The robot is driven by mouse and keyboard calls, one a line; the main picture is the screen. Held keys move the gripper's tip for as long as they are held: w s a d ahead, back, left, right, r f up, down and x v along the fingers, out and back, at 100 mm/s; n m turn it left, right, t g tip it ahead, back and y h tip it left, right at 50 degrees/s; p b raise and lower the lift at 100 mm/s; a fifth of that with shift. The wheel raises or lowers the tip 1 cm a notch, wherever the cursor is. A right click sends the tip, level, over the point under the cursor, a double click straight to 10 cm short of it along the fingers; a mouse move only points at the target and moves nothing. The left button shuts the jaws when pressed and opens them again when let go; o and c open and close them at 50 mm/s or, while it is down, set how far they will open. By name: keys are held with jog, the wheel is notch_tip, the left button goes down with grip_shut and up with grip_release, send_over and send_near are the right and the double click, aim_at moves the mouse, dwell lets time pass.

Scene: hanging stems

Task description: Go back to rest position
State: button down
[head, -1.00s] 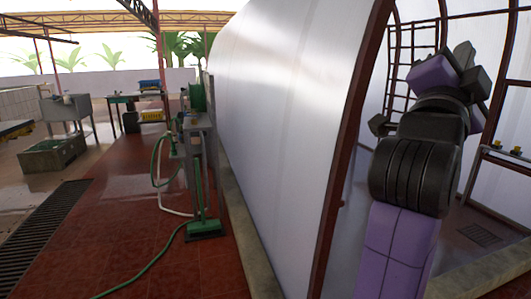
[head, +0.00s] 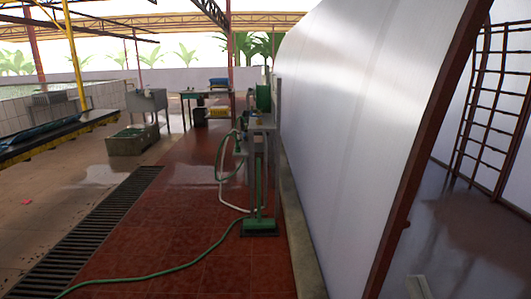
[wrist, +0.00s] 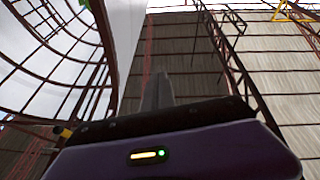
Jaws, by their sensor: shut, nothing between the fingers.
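My gripper (wrist: 157,92) shows in the wrist view as a narrow grey pair of fingers, closed together and empty. It points up past the dark edge of my wrist housing, which has a purple face and a small lit indicator.
A white curved tunnel wall (head: 345,110) with a red-brown frame post (head: 432,150) stands close on the right. A hose stand (head: 260,160) and green hose (head: 150,268) are ahead. A floor drain (head: 85,235) runs along the left. The red tiled floor between is mostly clear.

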jog(key=s+f+g+p, duration=0.1)
jog(key=s+f+g, duration=0.1)
jog(key=s+f, duration=0.3)
jog(key=s+a+f+g+p, duration=0.1)
jog(key=s+f+g, duration=0.2)
jog(key=s, duration=1)
jog(key=s+a+f+m+g+p, duration=0.1)
jog(key=s+f+g, duration=0.2)
jog(key=s+f, duration=0.5)
jog(key=shift+s+f+y, duration=0.15)
jog(key=shift+s+y, duration=0.25)
jog(key=shift+s, duration=0.55)
